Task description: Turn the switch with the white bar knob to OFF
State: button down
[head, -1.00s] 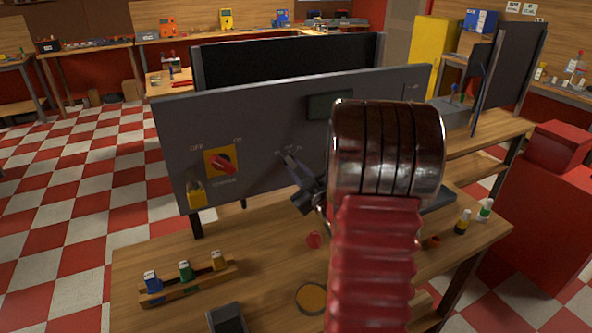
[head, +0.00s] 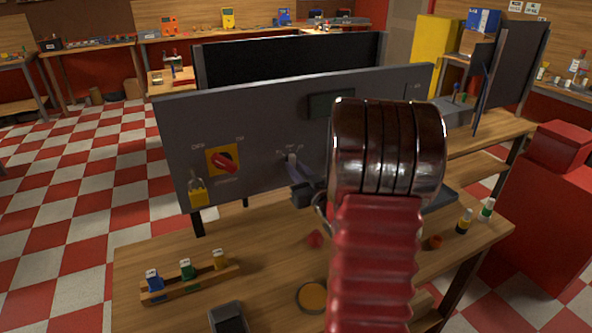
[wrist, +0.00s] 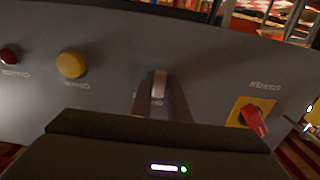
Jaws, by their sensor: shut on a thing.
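In the wrist view my gripper (wrist: 160,92) has a dark finger close against the bar. The marks above the knob are too small to read. My arm hides part of the panel to the right.
A red rotary switch on a yellow plate (head: 211,156) is left of the knob, with a yellow padlock (head: 199,192) below. The wrist view shows a yellow button (wrist: 71,64) and a dark red button (wrist: 9,54). A bottle rack (head: 190,281) stands on the bench.

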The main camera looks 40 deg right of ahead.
jog(key=shift+f, duration=0.2)
jog(key=c, duration=1.7)
grip_release()
jog(key=shift+r, duration=0.15)
jog(key=shift+s, duration=0.15)
jog(key=v, duration=0.7)
jog(key=shift+s+a, duration=0.1)
jog(key=shift+s, duration=0.05)
